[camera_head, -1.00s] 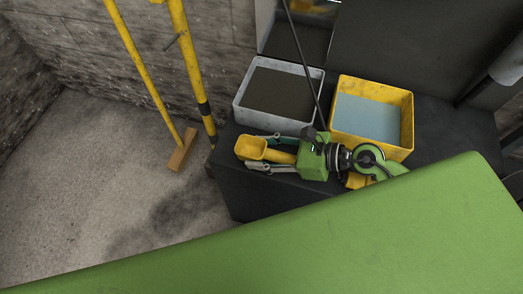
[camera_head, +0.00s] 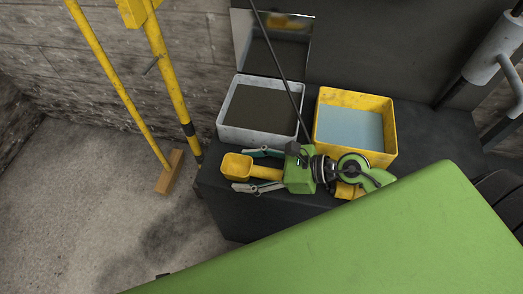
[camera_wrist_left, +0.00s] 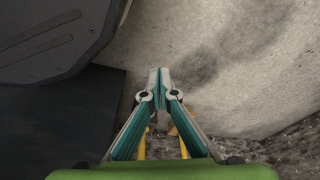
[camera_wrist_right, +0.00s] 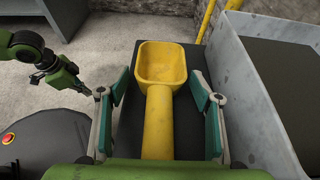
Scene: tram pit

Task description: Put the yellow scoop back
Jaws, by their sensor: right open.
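The yellow scoop (camera_head: 237,167) lies on the dark bench top, near its left end. In the right wrist view the scoop (camera_wrist_right: 158,110) has its square cup pointing away and its handle toward my palm. My right gripper (camera_head: 240,170) is open, with one finger on each side of the scoop. In the right wrist view gaps show between both fingers and the handle. The handle's near end is hidden by my gripper body. My left gripper (camera_wrist_left: 158,74) is shut and empty, with the pale floor beyond it. It is outside the head view.
A grey bin (camera_head: 221,128) with dark fill and a yellow bin (camera_head: 390,151) with light blue-grey fill stand behind my right arm. A yellow object (camera_head: 345,191) is partly hidden under that arm. A broom (camera_head: 170,172) and yellow pole (camera_head: 172,90) stand left of the bench.

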